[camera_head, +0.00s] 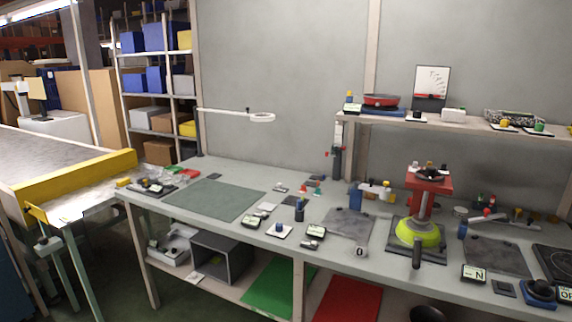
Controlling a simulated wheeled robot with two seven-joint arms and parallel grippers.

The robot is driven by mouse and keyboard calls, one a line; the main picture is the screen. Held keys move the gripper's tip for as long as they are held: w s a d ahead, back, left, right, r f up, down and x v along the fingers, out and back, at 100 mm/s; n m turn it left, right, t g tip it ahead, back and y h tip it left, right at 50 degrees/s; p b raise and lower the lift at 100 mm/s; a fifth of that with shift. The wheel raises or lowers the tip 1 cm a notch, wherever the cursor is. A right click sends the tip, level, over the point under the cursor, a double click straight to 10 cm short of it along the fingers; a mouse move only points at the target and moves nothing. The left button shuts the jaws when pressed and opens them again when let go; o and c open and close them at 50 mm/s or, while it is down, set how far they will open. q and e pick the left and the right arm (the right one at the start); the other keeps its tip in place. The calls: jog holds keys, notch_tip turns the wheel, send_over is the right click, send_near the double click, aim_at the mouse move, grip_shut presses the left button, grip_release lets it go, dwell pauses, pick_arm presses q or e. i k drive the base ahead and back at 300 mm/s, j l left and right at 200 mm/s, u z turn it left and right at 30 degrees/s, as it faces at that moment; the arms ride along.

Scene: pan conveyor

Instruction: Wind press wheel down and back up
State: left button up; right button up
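A press with a red head (430,184) and a red column stands on the right part of the workbench. A dark wheel-like part (432,174) sits on top of the red head, with small coloured bits around it; it is too small to make out its turning position. Below the head is a yellow-green round piece (418,233) on a dark base plate (437,252). A dark upright handle (416,253) stands at the front of the base. Neither of my grippers is in view.
The workbench carries a green mat (214,199), grey mats and several small labelled items. A shelf (470,124) above the press holds a red pan (381,100). A yellow-edged conveyor (75,182) is at the left. Room in front of the press is partly clear.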

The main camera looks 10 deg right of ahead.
aim_at(430, 173)
jog(key=i+j+z, duration=0.25)
jog(key=i, duration=0.3)
jog(key=i+j+z, duration=0.1)
jog(key=i+z, duration=0.15)
jog(key=i, duration=0.3)
